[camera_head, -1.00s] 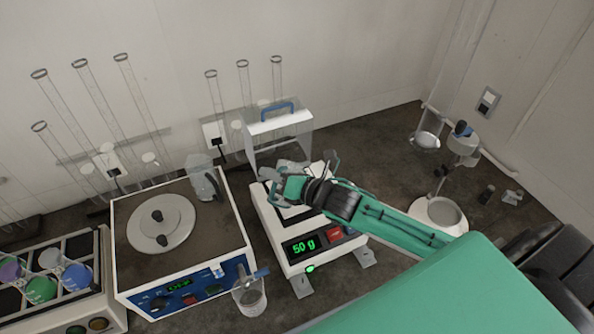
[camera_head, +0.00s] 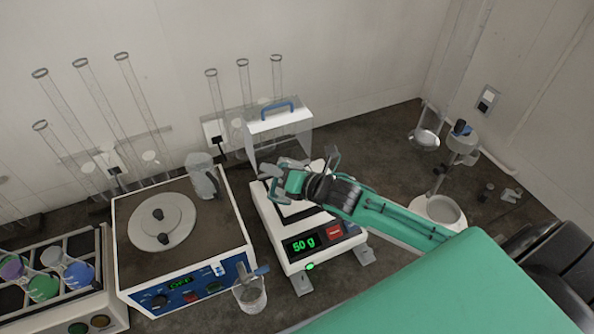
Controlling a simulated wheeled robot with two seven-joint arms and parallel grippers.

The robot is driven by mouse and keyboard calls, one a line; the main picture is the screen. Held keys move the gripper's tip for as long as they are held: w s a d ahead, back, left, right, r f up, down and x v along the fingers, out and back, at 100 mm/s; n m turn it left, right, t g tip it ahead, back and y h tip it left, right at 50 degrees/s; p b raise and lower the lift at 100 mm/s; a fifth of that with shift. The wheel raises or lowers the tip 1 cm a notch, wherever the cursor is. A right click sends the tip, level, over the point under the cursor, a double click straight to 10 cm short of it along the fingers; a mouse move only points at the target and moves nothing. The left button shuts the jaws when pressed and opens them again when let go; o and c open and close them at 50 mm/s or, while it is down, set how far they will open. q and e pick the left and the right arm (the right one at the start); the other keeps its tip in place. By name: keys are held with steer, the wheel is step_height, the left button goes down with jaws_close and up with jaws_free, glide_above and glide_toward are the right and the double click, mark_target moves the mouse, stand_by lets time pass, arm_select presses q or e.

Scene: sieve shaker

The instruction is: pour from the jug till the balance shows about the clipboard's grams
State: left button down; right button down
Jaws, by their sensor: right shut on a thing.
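The balance (camera_head: 292,262) stands in mid-picture, and its green display (camera_head: 303,244) reads 50 g. My right gripper (camera_head: 290,181) is over the balance's pan area, shut on a clear vessel that looks to be the jug (camera_head: 287,163). The gripper and wrist hide most of that vessel, so I cannot tell its tilt or whether anything flows from it. What stands on the pan is also mostly hidden. No clipboard shows, and my left gripper is out of view.
A hotplate (camera_head: 125,255) with a round plate and a clear vessel (camera_head: 203,180) stands left of the balance. A glass beaker (camera_head: 250,294) stands in front of it. Coloured flasks fill a rack (camera_head: 105,262) at far left.

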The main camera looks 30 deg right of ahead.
mark_target(275, 195)
steer(key=shift+w+d+m, duration=0.3)
steer(key=shift+d+m, duration=0.1)
steer(key=shift+m, duration=0.3)
stand_by(3.7)
steer(key=shift+s+a+n, duration=0.2)
steer(key=shift+n, duration=0.1)
steer(key=f+n+b, duration=0.1)
steer(key=s+a+f+n+b, duration=0.1)
steer(key=a+f+b, duration=0.1)
steer(key=b, duration=0.1)
steer(key=shift+s+f+n+t, duration=0.25)
steer(key=shift+f+n+t, duration=0.05)
steer(key=shift+f+n, duration=0.1)
steer(key=shift+a+r, duration=0.1)
steer(key=shift+r, duration=0.15)
steer(key=shift+s+a+f+n+b, duration=0.2)
steer(key=shift+f+b, duration=0.1)
steer(key=shift+f, duration=0.15)
steer(key=shift+s+a+f+n+b, duration=0.1)
steer(key=shift+f+n+b, duration=0.15)
steer(key=shift+f, duration=0.2)
steer(key=s+a+f+n+t+b, duration=0.1)
steer(key=s+a+f+n+b, duration=0.2)
steer(key=a+n+b, duration=0.1)
steer(key=shift+f+n+b, duration=0.35)
steer(key=shift+n+b, duration=0.05)
steer(key=shift+n, duration=0.25)
steer(key=shift+a, duration=0.1)
